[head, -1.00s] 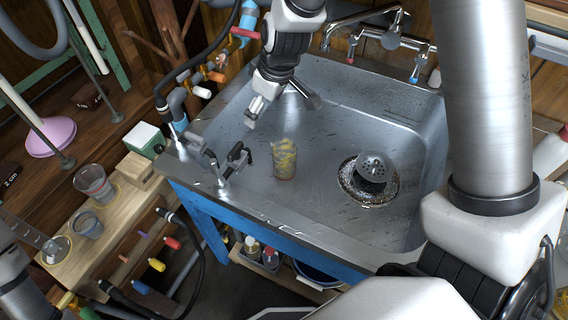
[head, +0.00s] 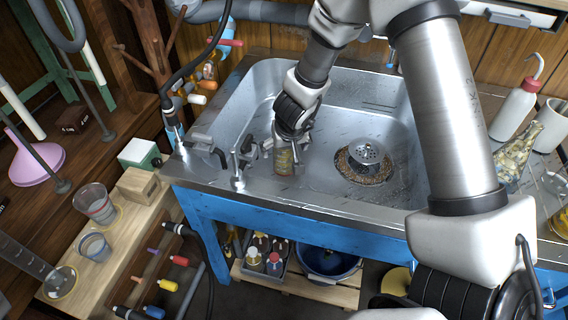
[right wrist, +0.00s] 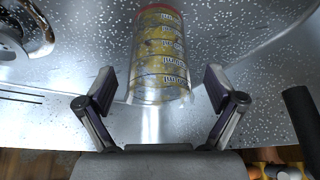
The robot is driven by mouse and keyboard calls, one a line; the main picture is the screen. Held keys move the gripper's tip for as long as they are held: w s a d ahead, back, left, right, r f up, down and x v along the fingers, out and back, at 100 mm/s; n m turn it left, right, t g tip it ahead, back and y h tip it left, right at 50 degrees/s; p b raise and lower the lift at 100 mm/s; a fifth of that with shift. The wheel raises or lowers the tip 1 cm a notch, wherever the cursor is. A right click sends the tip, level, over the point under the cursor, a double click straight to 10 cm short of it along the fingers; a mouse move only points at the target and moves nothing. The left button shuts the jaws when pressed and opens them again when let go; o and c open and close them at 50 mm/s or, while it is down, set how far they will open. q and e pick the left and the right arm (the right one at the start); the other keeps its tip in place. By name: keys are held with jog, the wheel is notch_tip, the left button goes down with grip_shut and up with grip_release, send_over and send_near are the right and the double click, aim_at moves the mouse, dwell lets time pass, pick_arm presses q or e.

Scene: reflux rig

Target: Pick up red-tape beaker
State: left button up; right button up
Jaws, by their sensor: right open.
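A clear glass beaker (head: 284,162) with yellow markings stands in the steel sink, partly hidden by my right gripper (head: 286,146). In the right wrist view the beaker (right wrist: 160,55) shows a red band at its upper end. There my right gripper (right wrist: 160,92) is open, one finger on each side of the beaker's near end. Gaps show between both fingers and the glass, and nothing is held. My left gripper is not in view.
The steel sink (head: 335,188) has a drain strainer (head: 366,152) right of the beaker. Grey valve fittings (head: 240,160) stand on its front left edge. Glass vessels (head: 95,204) stand on a wooden bench at left. A wash bottle (head: 515,110) stands at right.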

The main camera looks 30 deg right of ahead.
jog(key=shift+x, duration=1.1)
jog(key=shift+f, duration=0.1)
jog(key=shift+r, duration=0.2)
jog(key=shift+c, duration=1)
jog(key=c, duration=1.2)
pick_arm(q)
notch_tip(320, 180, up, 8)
jog(key=p, duration=0.8)
jog(key=shift+p, duration=0.4)
pick_arm(e)
notch_tip(320, 180, up, 10)
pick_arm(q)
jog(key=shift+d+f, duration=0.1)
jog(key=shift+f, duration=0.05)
